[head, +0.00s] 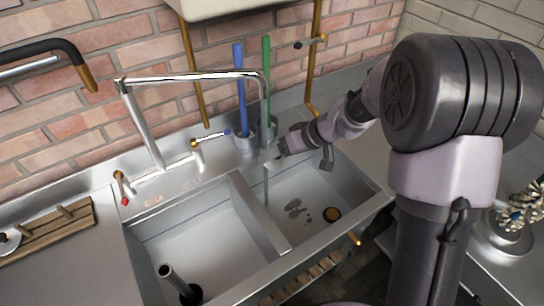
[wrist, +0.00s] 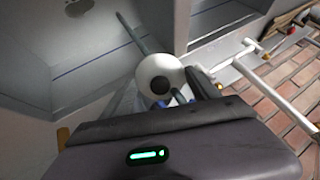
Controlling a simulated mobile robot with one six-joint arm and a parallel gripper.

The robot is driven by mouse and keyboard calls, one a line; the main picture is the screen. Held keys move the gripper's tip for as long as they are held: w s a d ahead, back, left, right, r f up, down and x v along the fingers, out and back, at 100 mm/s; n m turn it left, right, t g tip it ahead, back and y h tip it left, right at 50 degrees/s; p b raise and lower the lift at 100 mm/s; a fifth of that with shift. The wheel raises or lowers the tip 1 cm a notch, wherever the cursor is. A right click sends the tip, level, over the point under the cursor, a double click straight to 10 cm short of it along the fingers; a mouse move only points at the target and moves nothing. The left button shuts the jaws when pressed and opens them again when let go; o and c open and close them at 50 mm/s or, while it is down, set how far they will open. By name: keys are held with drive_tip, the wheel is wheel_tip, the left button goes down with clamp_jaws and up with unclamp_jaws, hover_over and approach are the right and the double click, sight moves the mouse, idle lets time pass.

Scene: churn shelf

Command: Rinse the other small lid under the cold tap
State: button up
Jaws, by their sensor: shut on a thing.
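My gripper (head: 284,148) is over the back of the right basin (head: 320,187), shut on a small lid. In the wrist view the lid (wrist: 160,75) is a round white disc with a dark knob in the middle, just beyond my gripper (wrist: 168,105). In the head view it is hard to make out. The tap's long spout (head: 190,76) reaches over to the right basin. A thin greenish stream (head: 266,187) falls below the gripper; it meets or passes behind the lid's edge. The blue-marked cold lever (head: 212,135) and the red-marked lever (head: 121,188) are behind the sink.
A divider (head: 258,212) separates the left basin, which holds a standpipe (head: 175,280). Blue (head: 240,85) and green (head: 266,75) handles stand in a metal pot (head: 244,141) behind. A wooden rack (head: 50,231) with a pale disc is at far left. Dark patches lie in the right basin.

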drive_tip(key=s+d+r+b, duration=0.1)
drive_tip(key=s+d+r, duration=0.4)
drive_tip(key=s, duration=0.3)
drive_tip(key=shift+s+d, duration=0.15)
drive_tip(key=shift+d, duration=0.15)
idle(0.9)
